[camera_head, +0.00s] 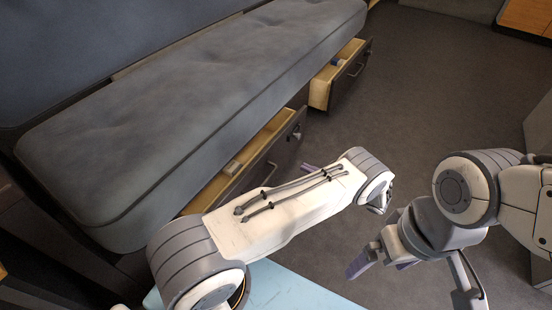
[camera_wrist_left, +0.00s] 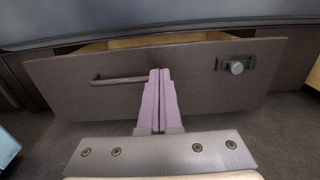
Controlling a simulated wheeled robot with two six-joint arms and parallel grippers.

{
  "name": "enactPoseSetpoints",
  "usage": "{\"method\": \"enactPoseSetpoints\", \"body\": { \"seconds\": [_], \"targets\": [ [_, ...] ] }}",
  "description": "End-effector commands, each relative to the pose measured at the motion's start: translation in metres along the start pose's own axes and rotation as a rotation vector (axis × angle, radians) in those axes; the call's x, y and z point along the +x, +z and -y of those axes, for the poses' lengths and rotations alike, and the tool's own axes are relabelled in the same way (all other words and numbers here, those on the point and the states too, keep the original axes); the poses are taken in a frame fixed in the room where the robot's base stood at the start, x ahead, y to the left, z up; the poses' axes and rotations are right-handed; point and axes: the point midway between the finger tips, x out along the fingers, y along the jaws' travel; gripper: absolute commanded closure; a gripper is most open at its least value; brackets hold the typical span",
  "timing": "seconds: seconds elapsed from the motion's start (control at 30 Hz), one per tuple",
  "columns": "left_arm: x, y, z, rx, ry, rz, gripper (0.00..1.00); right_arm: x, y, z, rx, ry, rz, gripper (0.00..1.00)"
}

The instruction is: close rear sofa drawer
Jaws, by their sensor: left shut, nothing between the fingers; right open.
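Two drawers under the grey sofa (camera_head: 200,110) stand pulled out, with pale wooden insides showing. The nearer drawer (camera_head: 283,155) has a bar handle and a knob on its dark front; the farther drawer (camera_head: 350,77) is beyond it. I cannot tell which one is called rear. The left wrist view faces a drawer front (camera_wrist_left: 200,85), apparently the nearer one, with a gap above it. My left gripper (camera_wrist_left: 157,75) is shut and empty before this front, right of the handle; contact is unclear. In the head view my arm mostly hides it. My right gripper (camera_head: 383,264) is open and empty.
The dark floor (camera_head: 430,90) right of the drawers is clear. A pale blue surface (camera_head: 290,288) lies below my left arm. A wooden cabinet (camera_head: 528,15) stands at the far right. A small item (camera_head: 232,168) is in the nearer drawer.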

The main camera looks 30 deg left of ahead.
Motion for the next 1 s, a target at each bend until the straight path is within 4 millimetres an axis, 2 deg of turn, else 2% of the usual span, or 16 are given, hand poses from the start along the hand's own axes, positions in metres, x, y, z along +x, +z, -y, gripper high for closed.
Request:
{"method": "enactPoseSetpoints", "body": {
  "seconds": [0.3, 0.5, 0.7, 1.0],
  "targets": [
    [0.069, -0.004, -0.002, 0.004, 0.008, -0.002, 1.0, 0.023, 0.001, -0.002, 0.0, 0.0, -0.001, 0.0],
    [0.105, -0.005, -0.001, 0.002, 0.007, -0.003, 1.0, 0.041, 0.002, -0.003, 0.0, 0.0, 0.0, 0.0],
    [0.123, -0.002, -0.001, 0.003, 0.004, -0.004, 1.0, 0.049, 0.003, -0.004, 0.0, 0.0, 0.0, 0.0],
    [0.126, -0.001, -0.001, 0.004, 0.003, -0.004, 1.0, 0.049, 0.003, -0.004, 0.0, 0.0, 0.0, 0.0]
  ]
}}
